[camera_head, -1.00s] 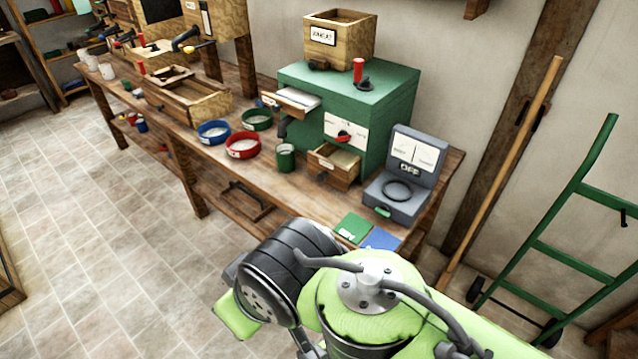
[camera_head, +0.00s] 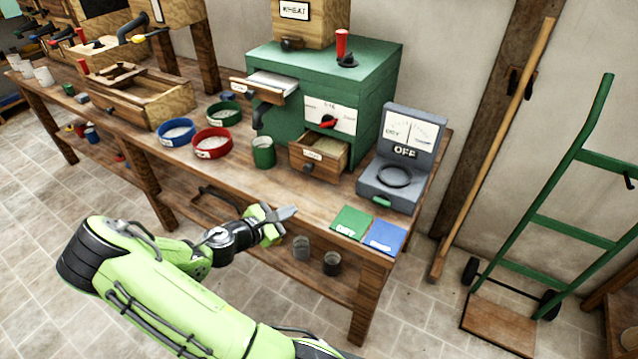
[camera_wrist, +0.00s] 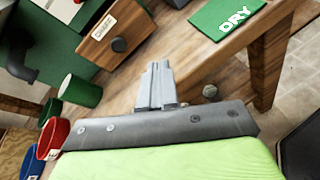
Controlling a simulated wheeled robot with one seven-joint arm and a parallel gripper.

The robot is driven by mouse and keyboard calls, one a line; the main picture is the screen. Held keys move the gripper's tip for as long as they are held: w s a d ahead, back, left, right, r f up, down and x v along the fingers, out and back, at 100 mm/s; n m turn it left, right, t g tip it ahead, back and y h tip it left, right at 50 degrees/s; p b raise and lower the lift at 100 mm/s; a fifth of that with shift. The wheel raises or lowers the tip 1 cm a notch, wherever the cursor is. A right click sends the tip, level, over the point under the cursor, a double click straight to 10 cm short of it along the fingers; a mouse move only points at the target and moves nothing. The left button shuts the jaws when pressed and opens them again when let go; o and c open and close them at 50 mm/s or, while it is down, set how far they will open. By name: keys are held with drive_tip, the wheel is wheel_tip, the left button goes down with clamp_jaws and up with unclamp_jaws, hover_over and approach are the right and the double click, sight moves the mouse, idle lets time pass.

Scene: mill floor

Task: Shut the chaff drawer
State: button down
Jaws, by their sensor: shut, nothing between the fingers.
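A green machine (camera_head: 290,60) stands on the bench. A small wooden drawer (camera_head: 318,155) with a dark knob juts open from its lower front, and its inside shows. Another drawer (camera_head: 262,90) juts out at its upper left, with a pale surface. My gripper (camera_head: 286,213) is shut and empty, near the bench's front edge, in front of and apart from the lower drawer. In the wrist view the shut fingers (camera_wrist: 158,85) point toward the bench, with a labelled wooden drawer front (camera_wrist: 112,35) beyond them.
A green cup (camera_head: 263,152), a red bowl (camera_head: 212,143) and a blue bowl (camera_head: 177,132) stand left of the lower drawer. A grey meter (camera_head: 395,175) reading OFF stands right of it. Green (camera_head: 351,222) and blue (camera_head: 384,237) cards lie on the front right corner.

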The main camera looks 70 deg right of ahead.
drive_tip(key=d+f+n+t+h+b, duration=0.1)
drive_tip(key=d+f+n+h, duration=0.1)
drive_tip(key=d+n+h, duration=0.3)
drive_tip(key=n+b, duration=0.2)
drive_tip(key=b, duration=0.1)
approach(325, 168)
drive_tip(key=shift+t+y, duration=0.4)
drive_tip(key=d, duration=0.3)
drive_tip(key=s+d, duration=0.1)
drive_tip(key=d, duration=0.2)
drive_tip(key=shift+s+d+r, duration=0.2)
drive_tip(key=shift+d+r, duration=0.1)
drive_tip(key=shift+d, duration=0.05)
